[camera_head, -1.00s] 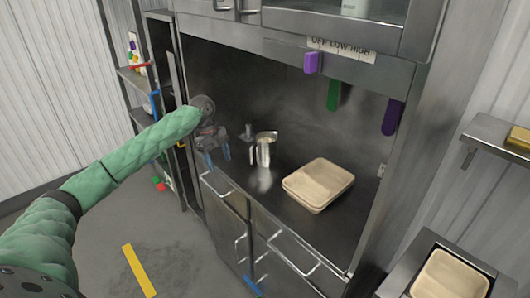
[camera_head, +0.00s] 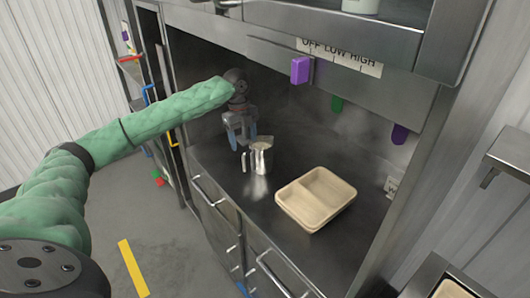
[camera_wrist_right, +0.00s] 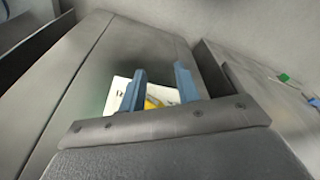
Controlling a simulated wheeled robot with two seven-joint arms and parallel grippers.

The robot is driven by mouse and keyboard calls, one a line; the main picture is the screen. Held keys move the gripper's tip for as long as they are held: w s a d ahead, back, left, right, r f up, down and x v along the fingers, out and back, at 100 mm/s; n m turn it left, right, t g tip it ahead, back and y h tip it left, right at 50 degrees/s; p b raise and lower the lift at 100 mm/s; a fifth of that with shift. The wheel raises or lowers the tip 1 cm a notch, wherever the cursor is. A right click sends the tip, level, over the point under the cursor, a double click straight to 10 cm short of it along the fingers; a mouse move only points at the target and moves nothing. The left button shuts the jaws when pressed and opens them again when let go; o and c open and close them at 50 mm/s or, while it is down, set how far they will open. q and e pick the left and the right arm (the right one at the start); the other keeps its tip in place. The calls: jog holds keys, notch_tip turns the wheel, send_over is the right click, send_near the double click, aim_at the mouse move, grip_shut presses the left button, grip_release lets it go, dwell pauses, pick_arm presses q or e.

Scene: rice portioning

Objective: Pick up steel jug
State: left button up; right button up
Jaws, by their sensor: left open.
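The steel jug (camera_head: 261,158) stands upright on the steel counter (camera_head: 225,165), with its handle towards the left. My left gripper (camera_head: 243,142) is open and points down, just behind and to the left of the jug. Its blue fingertips look close to the jug's rim, and I cannot tell whether they touch it. My right gripper (camera_wrist_right: 160,90) shows only in the right wrist view, with its two blue fingers apart and nothing between them. The jug is not in that view.
A beige divided tray (camera_head: 316,197) sits on the counter right of the jug. A purple block (camera_head: 300,70) is on the front panel above, by the OFF LOW HIGH label (camera_head: 340,57). Drawer handles (camera_head: 285,275) stick out below the counter. A shelf rack stands at left.

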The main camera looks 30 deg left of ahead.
aim_at(257, 158)
pick_arm(q)
jog(key=shift+d+f+p, duration=0.15)
jog(key=shift+f+p, duration=0.3)
jog(key=shift+f, duration=0.85)
jog(key=shift+d+f+p, duration=0.2)
jog(key=shift+f+p, duration=0.3)
jog(key=shift+f, duration=0.75)
jog(key=shift+d+f+p, duration=0.15)
jog(key=shift+f+p, duration=0.3)
jog(key=shift+f, duration=0.85)
jog(key=c, duration=1.3)
grip_shut()
pick_arm(e)
jog(key=s+d+f, duration=0.2)
jog(key=s+f, duration=0.2)
jog(key=f, duration=0.2)
jog(key=shift+s+f, duration=0.15)
jog(key=shift+s, duration=0.15)
pick_arm(q)
jog(key=shift+r, duration=0.15)
pick_arm(e)
jog(key=shift+d, duration=0.1)
